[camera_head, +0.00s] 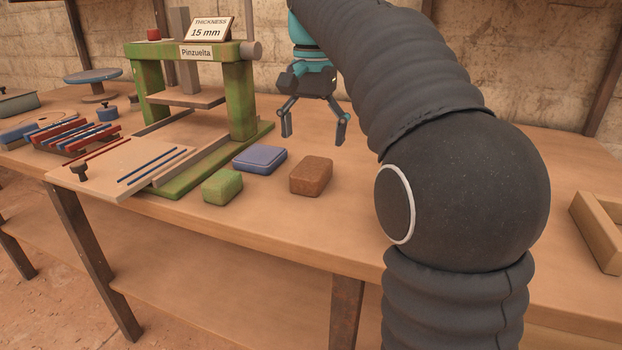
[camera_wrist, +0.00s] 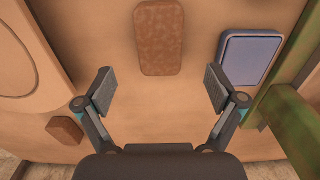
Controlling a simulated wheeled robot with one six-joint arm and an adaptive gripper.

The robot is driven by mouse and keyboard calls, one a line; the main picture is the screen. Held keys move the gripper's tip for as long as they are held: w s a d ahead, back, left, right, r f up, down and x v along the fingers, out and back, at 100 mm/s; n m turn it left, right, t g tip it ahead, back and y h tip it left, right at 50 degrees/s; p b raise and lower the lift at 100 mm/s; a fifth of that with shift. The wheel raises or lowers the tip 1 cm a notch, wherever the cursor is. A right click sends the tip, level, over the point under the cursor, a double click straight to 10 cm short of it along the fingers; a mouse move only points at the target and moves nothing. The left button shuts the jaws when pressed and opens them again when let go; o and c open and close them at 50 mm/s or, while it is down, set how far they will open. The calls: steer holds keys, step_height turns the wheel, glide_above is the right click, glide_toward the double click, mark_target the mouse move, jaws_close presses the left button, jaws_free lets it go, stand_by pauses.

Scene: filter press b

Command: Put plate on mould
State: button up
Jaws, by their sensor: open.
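My gripper (camera_head: 314,130) is open and empty above the table, right of the green press (camera_head: 240,100); its spread fingers also show in the wrist view (camera_wrist: 160,88). A rusty brown block (camera_head: 311,176) lies flat on the table; it is ahead of the fingers in the wrist view (camera_wrist: 160,38). A flat blue rimmed piece (camera_head: 260,159) lies between that block and the press; it is at upper right in the wrist view (camera_wrist: 250,58). A green block (camera_head: 222,187) lies nearer the table's front. I cannot tell for certain which pieces are the plate and the mould.
A pale board with coloured strips (camera_head: 120,168) lies left of the press. A blue turntable (camera_head: 93,76) stands at the back left. A wooden frame (camera_head: 600,230) is at the right edge. A small brown block (camera_wrist: 65,130) shows at lower left in the wrist view.

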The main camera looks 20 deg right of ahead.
mark_target(312, 181)
steer(key=shift+s+a+f+b, duration=0.1)
steer(key=shift+f+b, duration=0.3)
steer(key=shift+f, duration=1.4)
steer(key=shift+s+f+b, duration=0.1)
steer(key=shift+f+b, duration=0.25)
steer(key=shift+f, duration=1.4)
steer(key=c, duration=1.4)
steer(key=shift+c, duration=1.2)
steer(key=shift+r, duration=0.15)
